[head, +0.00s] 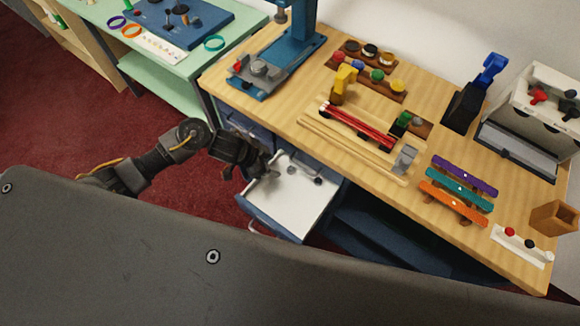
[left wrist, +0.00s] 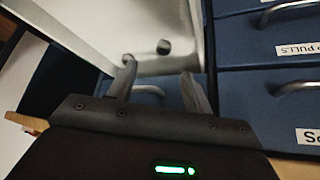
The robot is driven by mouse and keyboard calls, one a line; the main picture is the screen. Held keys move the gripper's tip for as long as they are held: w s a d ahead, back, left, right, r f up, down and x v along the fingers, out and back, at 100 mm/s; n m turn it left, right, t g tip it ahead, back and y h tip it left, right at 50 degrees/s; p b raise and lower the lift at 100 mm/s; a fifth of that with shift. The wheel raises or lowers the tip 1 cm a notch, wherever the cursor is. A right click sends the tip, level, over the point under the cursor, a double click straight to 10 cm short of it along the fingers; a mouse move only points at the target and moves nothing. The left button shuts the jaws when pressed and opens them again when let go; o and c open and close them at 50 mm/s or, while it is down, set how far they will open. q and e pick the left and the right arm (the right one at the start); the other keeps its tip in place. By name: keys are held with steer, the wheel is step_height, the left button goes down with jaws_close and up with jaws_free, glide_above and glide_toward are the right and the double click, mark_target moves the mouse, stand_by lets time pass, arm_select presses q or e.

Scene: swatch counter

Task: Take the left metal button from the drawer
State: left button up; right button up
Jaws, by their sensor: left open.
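The open drawer (head: 290,213) has a white inside and a blue front, and sticks out from under the wooden bench. Two small metal buttons lie in it near the bench side: the left one (head: 293,169) and the right one (head: 318,181). In the left wrist view two round metal pieces show on the white drawer floor, one (left wrist: 163,46) and another (left wrist: 127,58) partly behind a fingertip; I cannot tell which is the left button. My left gripper (head: 268,173) is open and empty over the drawer's left side, apart from the buttons. My right gripper is not in view.
The wooden bench top (head: 290,108) overhangs the drawer's far end. Closed blue drawers (left wrist: 262,60) with metal handles and labels stand close at the right in the left wrist view. Red carpet (head: 80,100) lies open to the left. A green table (head: 165,60) stands behind.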

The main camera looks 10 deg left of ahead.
mark_target(290, 169)
arm_select(q)
steer(key=x, duration=0.4)
steer(key=shift+w+d, duration=0.2)
steer(key=shift+w+b+x, duration=0.15)
steer(key=shift+b+x, duration=0.1)
steer(key=shift+x, duration=1.05)
steer(key=shift+w+b+x, duration=0.15)
steer(key=shift+b+x, duration=0.1)
steer(key=shift+x, duration=1.1)
steer(key=shift+a, duration=0.2)
steer(key=shift+c, duration=0.4)
steer(key=c, duration=1)
